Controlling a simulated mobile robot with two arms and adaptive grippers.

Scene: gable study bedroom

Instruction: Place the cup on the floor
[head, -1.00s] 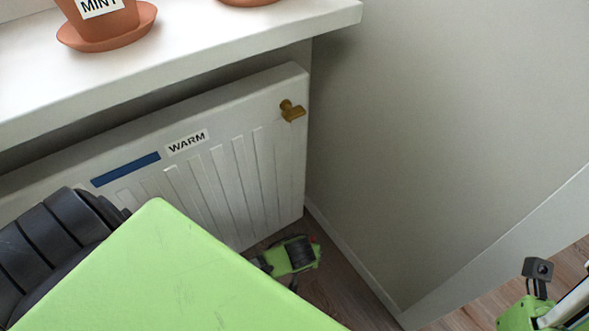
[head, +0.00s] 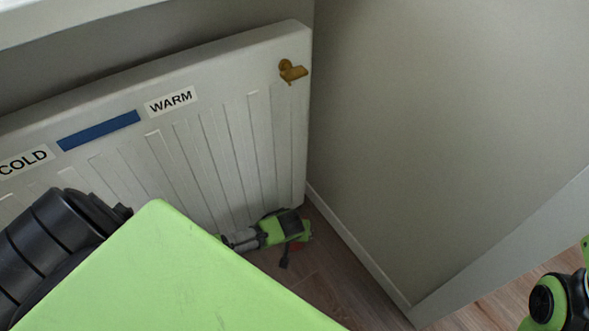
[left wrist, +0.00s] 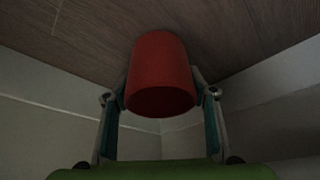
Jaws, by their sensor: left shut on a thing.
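In the left wrist view my left gripper (left wrist: 162,88) is shut on the red cup (left wrist: 160,62), with one finger on each side of it. The cup's dark round end faces the camera. The wood floor (left wrist: 75,35) fills the top of that view behind the cup; I cannot tell whether they touch. In the head view my left arm's end is low by the radiator's right end, partly hidden by my green body. A small red patch shows beside it, too small to be sure it is the cup. My right gripper is not in view; only part of that arm shows at lower right.
A grey wall (head: 430,130) with a white baseboard (head: 355,243) closes the right. Bare wood floor (head: 330,280) shows between them.

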